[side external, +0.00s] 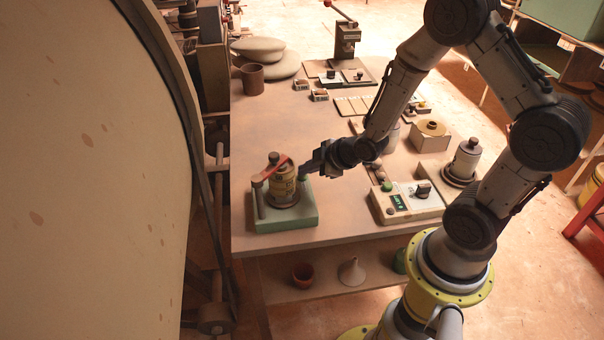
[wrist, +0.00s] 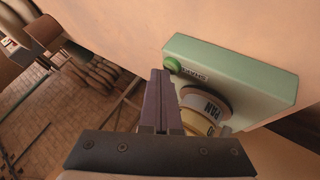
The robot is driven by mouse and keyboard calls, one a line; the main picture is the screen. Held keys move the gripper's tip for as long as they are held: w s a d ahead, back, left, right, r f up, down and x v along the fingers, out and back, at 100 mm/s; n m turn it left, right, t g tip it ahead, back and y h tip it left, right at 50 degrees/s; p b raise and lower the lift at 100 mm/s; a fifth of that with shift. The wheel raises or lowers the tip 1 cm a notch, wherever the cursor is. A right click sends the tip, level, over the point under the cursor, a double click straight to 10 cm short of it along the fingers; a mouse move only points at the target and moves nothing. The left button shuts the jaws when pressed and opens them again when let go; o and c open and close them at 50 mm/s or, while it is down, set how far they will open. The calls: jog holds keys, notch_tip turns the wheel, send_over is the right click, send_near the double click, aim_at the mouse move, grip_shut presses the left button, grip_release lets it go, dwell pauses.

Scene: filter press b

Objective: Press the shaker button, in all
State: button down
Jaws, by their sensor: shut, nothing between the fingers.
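The shaker has a green base (side external: 289,221) at the near left of the table, with a labelled canister (side external: 283,190) under a red clamp arm (side external: 270,172). In the wrist view the base (wrist: 240,66) carries a round green button (wrist: 172,64) at its corner, beside small lettering. The canister (wrist: 207,103) shows partly behind my fingers. My gripper (side external: 307,170) is shut and empty at the right side of the shaker, by the button's corner. In the wrist view its fingertips (wrist: 160,72) lie just beside the button; I cannot tell whether they touch it.
A control box (side external: 407,203) with a display stands right of the shaker. A dark-based canister (side external: 462,162) and a square block with a round top (side external: 430,137) stand beyond. A large curved panel (side external: 95,180) fills the left. The table's middle left is clear.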

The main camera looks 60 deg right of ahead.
aim_at(307, 180)
jog(key=shift+r, duration=0.9)
jog(key=shift+r, duration=2.55)
